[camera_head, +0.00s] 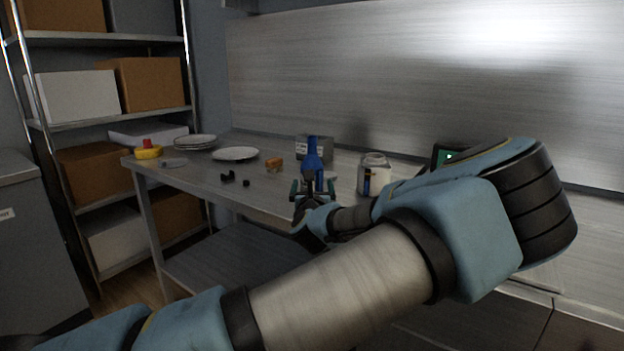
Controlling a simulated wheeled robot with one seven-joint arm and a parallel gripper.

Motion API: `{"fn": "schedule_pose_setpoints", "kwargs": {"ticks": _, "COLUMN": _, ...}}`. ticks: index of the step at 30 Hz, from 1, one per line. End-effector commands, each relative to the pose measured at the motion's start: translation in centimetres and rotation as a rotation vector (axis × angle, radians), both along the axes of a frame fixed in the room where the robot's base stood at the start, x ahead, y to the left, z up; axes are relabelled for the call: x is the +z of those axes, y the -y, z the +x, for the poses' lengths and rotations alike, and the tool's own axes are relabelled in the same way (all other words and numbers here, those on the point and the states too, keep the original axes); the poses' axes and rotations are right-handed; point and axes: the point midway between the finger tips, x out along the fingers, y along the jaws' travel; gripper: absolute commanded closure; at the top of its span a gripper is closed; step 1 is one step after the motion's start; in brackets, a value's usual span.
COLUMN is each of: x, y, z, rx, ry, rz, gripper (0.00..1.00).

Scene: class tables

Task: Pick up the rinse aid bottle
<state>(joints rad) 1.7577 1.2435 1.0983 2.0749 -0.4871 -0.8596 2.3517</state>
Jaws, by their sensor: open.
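The rinse aid bottle appears to be the blue bottle (312,160) with a narrow neck, standing upright on the metal table (205,180). My gripper (311,188) is in front of the bottle, with its fingers at the left and right of the bottle's lower part. The gripper is open. The bottle's base is hidden behind my gripper, and I cannot tell whether the fingers touch it.
A white jar (374,175) stands close to the right of the bottle. A grey box (303,150) is behind it. An orange-brown block (274,164), small black pieces (228,177) and plates (236,154) lie to the left. A metal wall panel (420,90) backs the table.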

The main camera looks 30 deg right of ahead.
Motion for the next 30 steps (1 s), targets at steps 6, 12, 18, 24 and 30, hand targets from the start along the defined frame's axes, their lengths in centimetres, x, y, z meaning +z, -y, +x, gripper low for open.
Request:
{"fn": "schedule_pose_setpoints", "kwargs": {"ticks": 6, "x": -0.2, "y": 1.4, "z": 3.0, "rx": 0.002, "ry": 0.000, "rz": -0.001, "gripper": 0.00}}
{"fn": "schedule_pose_setpoints", "kwargs": {"ticks": 12, "x": -0.4, "y": 2.0, "z": 4.1, "rx": 0.001, "ry": 0.001, "rz": 0.000, "gripper": 0.00}}
{"fn": "schedule_pose_setpoints", "kwargs": {"ticks": 18, "x": -0.4, "y": 2.0, "z": 4.1, "rx": 0.001, "ry": 0.000, "rz": 0.000, "gripper": 0.01}}
{"fn": "schedule_pose_setpoints", "kwargs": {"ticks": 24, "x": -0.4, "y": 2.0, "z": 4.1, "rx": 0.001, "ry": 0.000, "rz": -0.001, "gripper": 0.24}}
{"fn": "schedule_pose_setpoints", "kwargs": {"ticks": 30, "x": -0.4, "y": 2.0, "z": 4.1, "rx": 0.001, "ry": 0.000, "rz": -0.001, "gripper": 0.46}}
